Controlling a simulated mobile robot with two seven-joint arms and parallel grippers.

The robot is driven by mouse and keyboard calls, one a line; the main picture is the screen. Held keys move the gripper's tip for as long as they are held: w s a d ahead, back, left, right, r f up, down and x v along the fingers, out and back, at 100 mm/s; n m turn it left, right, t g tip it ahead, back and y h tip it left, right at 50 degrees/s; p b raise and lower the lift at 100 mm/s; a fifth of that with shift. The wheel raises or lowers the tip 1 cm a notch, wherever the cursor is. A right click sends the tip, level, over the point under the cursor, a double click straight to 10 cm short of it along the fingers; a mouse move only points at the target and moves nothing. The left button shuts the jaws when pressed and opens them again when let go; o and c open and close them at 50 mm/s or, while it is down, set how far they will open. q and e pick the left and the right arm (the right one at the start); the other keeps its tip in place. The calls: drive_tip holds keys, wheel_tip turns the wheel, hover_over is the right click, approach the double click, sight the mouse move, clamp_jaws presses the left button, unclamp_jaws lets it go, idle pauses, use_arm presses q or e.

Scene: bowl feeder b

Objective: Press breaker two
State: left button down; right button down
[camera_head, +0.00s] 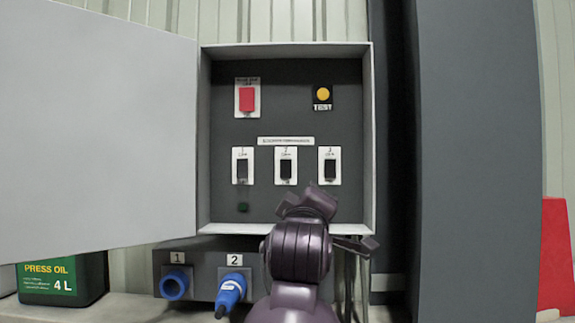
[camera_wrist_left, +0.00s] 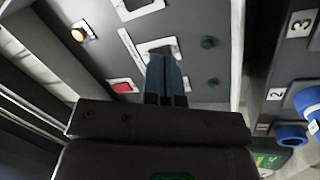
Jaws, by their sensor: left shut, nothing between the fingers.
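Breaker two (camera_head: 286,168) is the middle of three dark rockers on white plates in the open grey cabinet. Its rocker is in plain view in the head view, above my left wrist. Breaker one (camera_head: 242,170) is to its left and breaker three (camera_head: 330,168) to its right. In the left wrist view my left gripper (camera_wrist_left: 156,62) is shut and empty. Its fingertips overlap the lower edge of the breaker two plate (camera_wrist_left: 150,46); I cannot tell whether they touch the panel. The fingers are not clear in the head view. My right gripper is in neither view.
The cabinet door (camera_head: 95,130) stands open at the left. A red switch (camera_head: 247,99) and a yellow test button (camera_head: 323,94) are above the breakers. Below are a green lamp (camera_head: 243,207) and blue sockets (camera_head: 174,285).

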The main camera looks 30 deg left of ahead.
sight(287, 164)
use_arm(q)
drive_tip(key=s+a+r+n+g+y, duration=0.2)
drive_tip(key=s+r+n, duration=0.3)
drive_tip(key=n, duration=0.3)
drive_tip(key=shift+s+a+g, duration=0.15)
drive_tip(key=shift+s+g, duration=0.1)
drive_tip(key=shift+g, duration=0.05)
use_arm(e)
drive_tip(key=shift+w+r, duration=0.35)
